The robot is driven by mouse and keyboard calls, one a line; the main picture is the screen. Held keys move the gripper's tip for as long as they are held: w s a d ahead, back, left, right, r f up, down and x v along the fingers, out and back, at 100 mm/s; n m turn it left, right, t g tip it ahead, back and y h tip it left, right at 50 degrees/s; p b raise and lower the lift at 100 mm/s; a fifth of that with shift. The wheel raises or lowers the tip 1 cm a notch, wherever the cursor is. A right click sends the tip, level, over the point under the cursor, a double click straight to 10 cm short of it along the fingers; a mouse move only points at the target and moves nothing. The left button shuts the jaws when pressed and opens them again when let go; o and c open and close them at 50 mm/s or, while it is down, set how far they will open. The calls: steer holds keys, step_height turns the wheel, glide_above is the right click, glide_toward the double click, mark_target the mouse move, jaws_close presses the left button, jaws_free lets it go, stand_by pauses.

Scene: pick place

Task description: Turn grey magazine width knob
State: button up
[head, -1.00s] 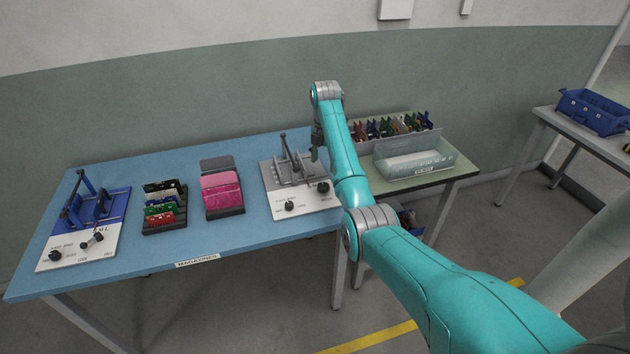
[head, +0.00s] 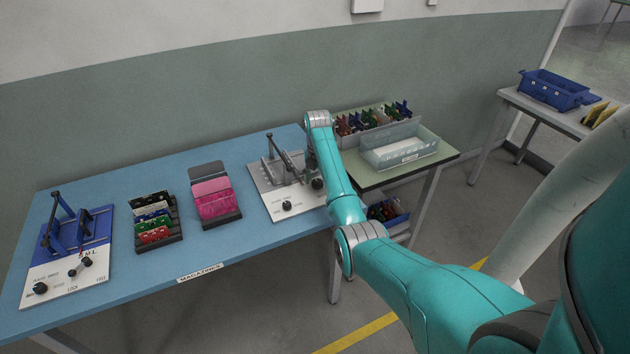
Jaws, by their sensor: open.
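The grey magazine fixture (head: 268,180) stands at the right end of the blue table, with a white front panel, an upright dark lever and two black knobs. One knob (head: 287,205) is at the front middle of the panel. The other knob (head: 317,184) is at the right rear. The panel lettering is too small to read, so I cannot tell which knob sets the width. My gripper (head: 312,164) is open, small and dark, just above and behind the right knob, partly hidden by my arm. I cannot tell whether it touches the knob.
A pink magazine holder (head: 213,198), a rack of coloured boards (head: 156,222) and a blue fixture (head: 70,240) stand to the left on the blue table (head: 120,190). A clear bin (head: 400,148) is on the green side table. A blue crate (head: 553,88) is far right.

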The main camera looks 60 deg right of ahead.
steer(key=c, duration=1.1)
steer(key=shift+c, duration=0.2)
